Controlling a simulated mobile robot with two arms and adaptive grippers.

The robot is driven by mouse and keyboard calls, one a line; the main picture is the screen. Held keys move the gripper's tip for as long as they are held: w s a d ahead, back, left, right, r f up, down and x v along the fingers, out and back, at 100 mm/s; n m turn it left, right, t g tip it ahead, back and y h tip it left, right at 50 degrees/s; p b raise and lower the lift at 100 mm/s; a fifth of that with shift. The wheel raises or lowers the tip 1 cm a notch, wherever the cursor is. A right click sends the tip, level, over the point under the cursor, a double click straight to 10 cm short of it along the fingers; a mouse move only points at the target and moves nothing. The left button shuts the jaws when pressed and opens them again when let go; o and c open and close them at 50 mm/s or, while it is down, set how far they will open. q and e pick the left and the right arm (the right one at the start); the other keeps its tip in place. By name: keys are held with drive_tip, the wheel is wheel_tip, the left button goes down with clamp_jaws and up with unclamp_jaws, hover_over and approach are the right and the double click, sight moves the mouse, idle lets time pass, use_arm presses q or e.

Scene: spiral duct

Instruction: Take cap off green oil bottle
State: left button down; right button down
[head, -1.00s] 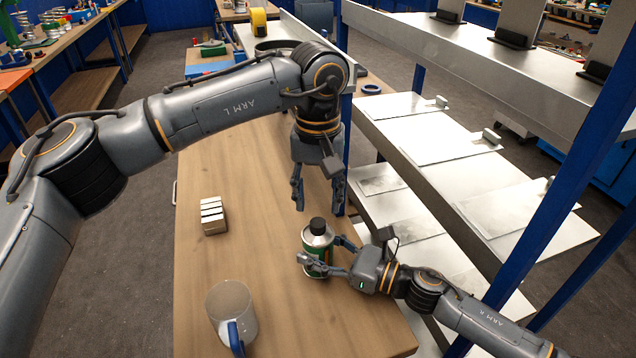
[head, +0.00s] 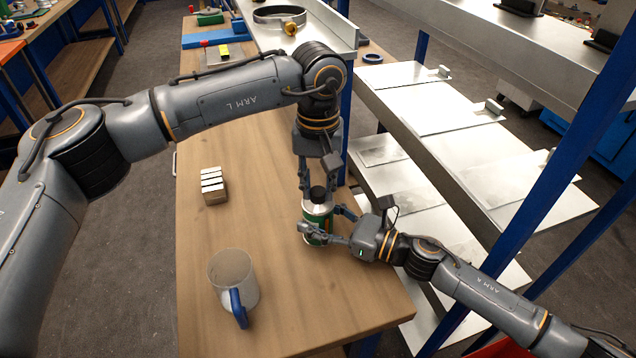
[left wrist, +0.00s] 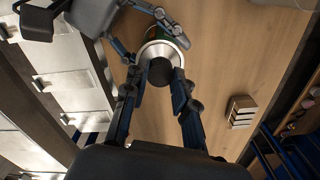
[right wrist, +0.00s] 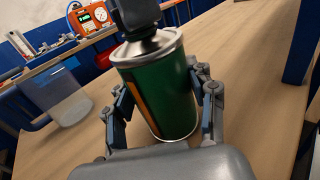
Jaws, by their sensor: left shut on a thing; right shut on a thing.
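The green oil bottle (head: 318,226) stands upright on the wooden bench, with a silver shoulder and a black cap (head: 318,193) on top. My right gripper (head: 317,219) is shut on the bottle's body from the right; in the right wrist view the fingers flank the green can (right wrist: 160,95). My left gripper (head: 317,187) points down over the bottle and is shut on the cap. In the left wrist view its fingertips lie on both sides of the black cap (left wrist: 160,72). The cap sits on the bottle's neck.
A mug (head: 232,275) with a blue handle stands on the bench at the front left. A wooden block with white-topped pieces (head: 213,186) lies left of the bottle. A blue post (head: 347,120) and metal shelves (head: 445,110) border the right. The bench's middle is clear.

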use_arm(q)
drive_tip(key=n, duration=0.5)
drive_tip(key=shift+n, duration=0.4)
drive_tip(key=n, duration=0.8)
drive_tip(key=shift+n, duration=0.3)
drive_tip(key=n, duration=0.8)
drive_tip(key=shift+r, duration=0.1)
drive_tip(key=n, duration=0.4)
drive_tip(key=shift+n, duration=0.4)
drive_tip(key=n, duration=0.8)
drive_tip(key=shift+n, duration=0.3)
